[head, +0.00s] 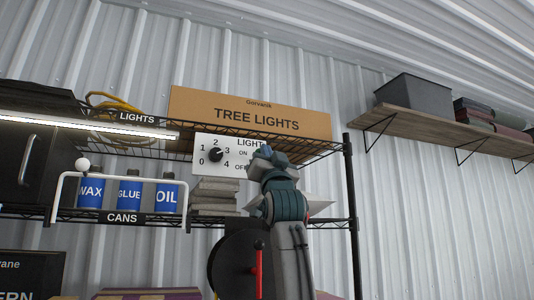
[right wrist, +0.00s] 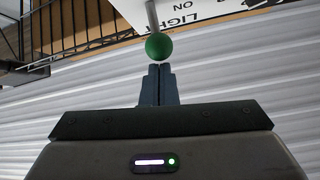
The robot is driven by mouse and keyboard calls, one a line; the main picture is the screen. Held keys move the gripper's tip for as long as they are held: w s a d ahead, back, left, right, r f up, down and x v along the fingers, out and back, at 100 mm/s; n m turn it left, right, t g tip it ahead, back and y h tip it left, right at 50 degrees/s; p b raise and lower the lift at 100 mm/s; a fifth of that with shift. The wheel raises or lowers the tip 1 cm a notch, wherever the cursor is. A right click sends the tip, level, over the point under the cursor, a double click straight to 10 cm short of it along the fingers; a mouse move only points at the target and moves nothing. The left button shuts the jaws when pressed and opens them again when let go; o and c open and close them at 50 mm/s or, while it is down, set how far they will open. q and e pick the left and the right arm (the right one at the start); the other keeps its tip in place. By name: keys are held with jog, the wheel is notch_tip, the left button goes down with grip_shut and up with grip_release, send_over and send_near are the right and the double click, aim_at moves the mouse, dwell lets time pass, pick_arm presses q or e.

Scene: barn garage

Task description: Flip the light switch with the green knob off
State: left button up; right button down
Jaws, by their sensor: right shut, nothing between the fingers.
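A white panel (head: 208,170) hangs under the upper shelf, with a black numbered dial (head: 215,155) and lettering LIGHT, ON and OFF. My right gripper (head: 262,153) is in front of the panel's right part and hides the switch in the head view. In the right wrist view the green knob (right wrist: 159,46) sits on a grey stem (right wrist: 152,14) beside the panel (right wrist: 195,14). The right gripper (right wrist: 160,68) is shut and empty, its tips right at the knob; I cannot tell whether they touch. I cannot tell the switch's position. My left gripper is not in view.
A TREE LIGHTS box (head: 250,115) lies on the upper wire shelf. Below are blue cans (head: 130,195) behind a white rail (head: 58,195), grey stacked items (head: 215,197) and a red lever (head: 259,270). A black shelf post (head: 350,190) stands right of my arm.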

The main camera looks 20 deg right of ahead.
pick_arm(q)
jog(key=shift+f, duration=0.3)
pick_arm(e)
jog(key=shift+w+f, duration=0.1)
jog(key=shift+f, duration=0.4)
